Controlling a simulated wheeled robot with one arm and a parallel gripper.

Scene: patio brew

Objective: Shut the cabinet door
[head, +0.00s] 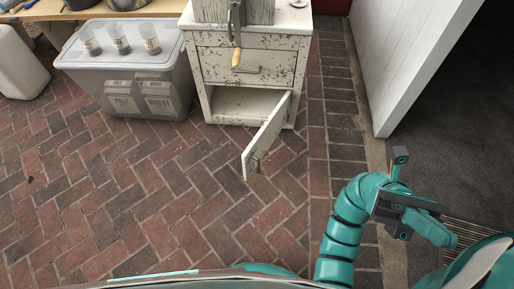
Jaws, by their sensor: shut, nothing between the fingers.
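The cabinet (246,61) is white with worn, chipped paint and stands at the top middle of the head view. Its lower door (265,136) is hinged at the right side and swings well out over the bricks. A small handle (256,164) sits near the door's free edge. The lower compartment (238,103) is open to view and looks empty. The drawer above it is closed. My gripper (402,166) is at the right, well apart from the door, with its fingers shut and empty.
A clear lidded bin (130,77) with jars on top stands left of the cabinet. A white panel (412,55) stands at the upper right beside a dark floor. A white container (20,66) is at the far left. The brick floor before the cabinet is clear.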

